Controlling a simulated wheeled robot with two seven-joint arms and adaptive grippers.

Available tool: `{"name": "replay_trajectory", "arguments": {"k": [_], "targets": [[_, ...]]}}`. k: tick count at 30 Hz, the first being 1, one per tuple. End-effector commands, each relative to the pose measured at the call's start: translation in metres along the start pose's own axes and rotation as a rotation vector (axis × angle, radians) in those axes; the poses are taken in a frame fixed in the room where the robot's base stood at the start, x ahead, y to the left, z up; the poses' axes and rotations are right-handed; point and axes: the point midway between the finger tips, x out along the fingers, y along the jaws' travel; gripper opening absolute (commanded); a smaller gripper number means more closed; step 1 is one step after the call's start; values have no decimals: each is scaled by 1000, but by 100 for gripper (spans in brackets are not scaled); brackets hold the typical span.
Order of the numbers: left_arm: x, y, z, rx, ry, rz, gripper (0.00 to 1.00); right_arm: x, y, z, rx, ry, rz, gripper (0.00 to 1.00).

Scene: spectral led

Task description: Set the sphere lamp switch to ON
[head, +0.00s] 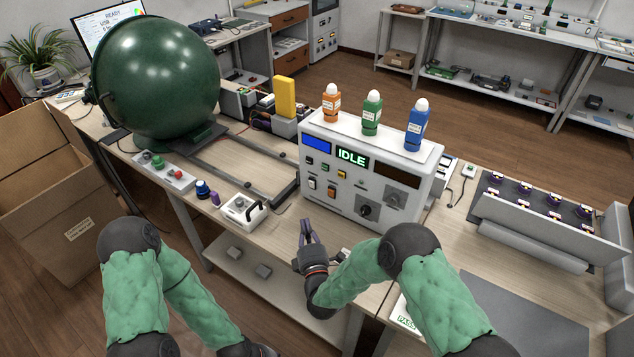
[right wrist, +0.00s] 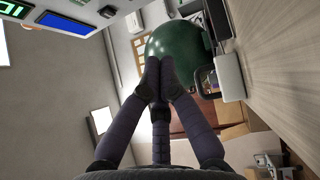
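The white control box (head: 345,205) stands on the bench with a green IDLE display (head: 352,157), small switches and buttons (head: 332,191) and dark knobs (head: 365,212). Its labels are too small to read, so I cannot tell which control is the sphere lamp switch or its position. The large dark green sphere (head: 155,78) stands at the left; it also shows in the right wrist view (right wrist: 178,45). My right gripper (head: 305,222) is in front of the box's lower left, apart from it. Its fingertips (right wrist: 160,66) meet, with nothing visible between them. My left gripper is out of view.
Orange, green and blue bottles (head: 372,112) stand on the control box. A white device with a black handle (head: 243,209) lies left of my right gripper. A button strip (head: 166,172) lies near the sphere. A partitioned tray (head: 545,222) stands at right.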

Motion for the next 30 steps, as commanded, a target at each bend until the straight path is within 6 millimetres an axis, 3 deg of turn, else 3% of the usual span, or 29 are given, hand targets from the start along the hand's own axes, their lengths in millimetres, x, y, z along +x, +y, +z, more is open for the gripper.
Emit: {"name": "replay_trajectory", "arguments": {"k": [8, 21, 30], "targets": [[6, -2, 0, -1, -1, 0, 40, 20, -2, 0, 1, 0, 1, 0], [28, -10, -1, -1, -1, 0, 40, 100, -3, 0, 1, 0, 1, 0], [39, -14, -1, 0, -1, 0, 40, 125, -2, 25, 2, 0, -1, 0]]}}
